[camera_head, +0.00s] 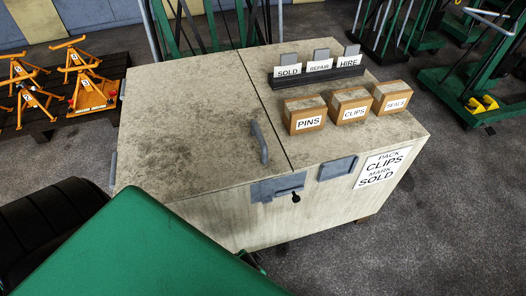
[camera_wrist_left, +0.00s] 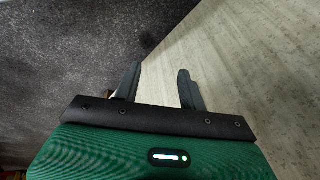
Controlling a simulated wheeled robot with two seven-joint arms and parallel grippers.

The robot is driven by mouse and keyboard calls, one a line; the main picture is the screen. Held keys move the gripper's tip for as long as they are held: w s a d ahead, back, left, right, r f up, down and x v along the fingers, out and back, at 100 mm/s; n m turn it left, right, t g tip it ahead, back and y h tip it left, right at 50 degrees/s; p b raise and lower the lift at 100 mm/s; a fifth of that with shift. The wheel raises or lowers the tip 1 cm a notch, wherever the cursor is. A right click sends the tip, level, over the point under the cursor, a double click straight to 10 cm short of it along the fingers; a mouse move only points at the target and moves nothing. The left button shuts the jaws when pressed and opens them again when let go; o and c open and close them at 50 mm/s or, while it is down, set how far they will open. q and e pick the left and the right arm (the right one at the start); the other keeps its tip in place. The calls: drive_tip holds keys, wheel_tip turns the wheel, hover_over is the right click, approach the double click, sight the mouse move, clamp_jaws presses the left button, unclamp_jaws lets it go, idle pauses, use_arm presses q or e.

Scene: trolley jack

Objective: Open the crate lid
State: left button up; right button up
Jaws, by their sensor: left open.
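The crate (camera_head: 235,222) is a large pale, stained wooden box. Its lid (camera_head: 185,110), the left part of the top, lies flat and closed against the fixed right part along a dark seam. In the left wrist view my left gripper (camera_wrist_left: 158,82) is open and empty, beside a pale panel (camera_wrist_left: 245,70), apparently the crate.
On the fixed top stand boxes labelled PINS (camera_head: 304,114), CLIPS (camera_head: 350,105) and SEALS (camera_head: 391,97), behind them a dark card rack (camera_head: 318,74). Orange stands (camera_head: 90,90) on a pallet are left, a black tyre (camera_head: 45,215) lower left.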

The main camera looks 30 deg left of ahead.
use_arm(q)
drive_tip(key=w+a+r+n+t+y+b, duration=0.15)
drive_tip(key=r+b, duration=0.35)
drive_tip(key=r, duration=0.5)
drive_tip(key=w+a+r+n+t+y+b, duration=0.1)
drive_tip(key=a+r+n+b, duration=0.2)
drive_tip(key=r, duration=0.6)
drive_tip(key=w+r+n+y, duration=0.1)
drive_tip(key=w+r, duration=0.1)
drive_tip(key=w+r+n+t+y, duration=0.1)
drive_tip(key=w+r+y, duration=0.1)
drive_tip(key=w, duration=0.1)
drive_tip(key=w+r+n+t+y, duration=0.1)
drive_tip(key=w+r+y, duration=0.1)
drive_tip(key=w, duration=0.1)
drive_tip(key=shift+a+r+b, duration=0.15)
drive_tip(key=shift+r+b, duration=0.2)
drive_tip(key=n+t+y, duration=0.2)
drive_tip(key=t+y, duration=0.1)
drive_tip(key=y, duration=0.2)
approach(261, 138)
drive_tip(key=x, duration=0.6)
drive_tip(key=f+p+x, duration=0.1)
drive_tip(key=x, duration=0.3)
use_arm(e)
wheel_tip(261, 138, up, 20)
drive_tip(key=a+t, duration=0.1)
drive_tip(key=shift+a+t+y, duration=0.2)
drive_tip(key=shift+t+y, duration=0.1)
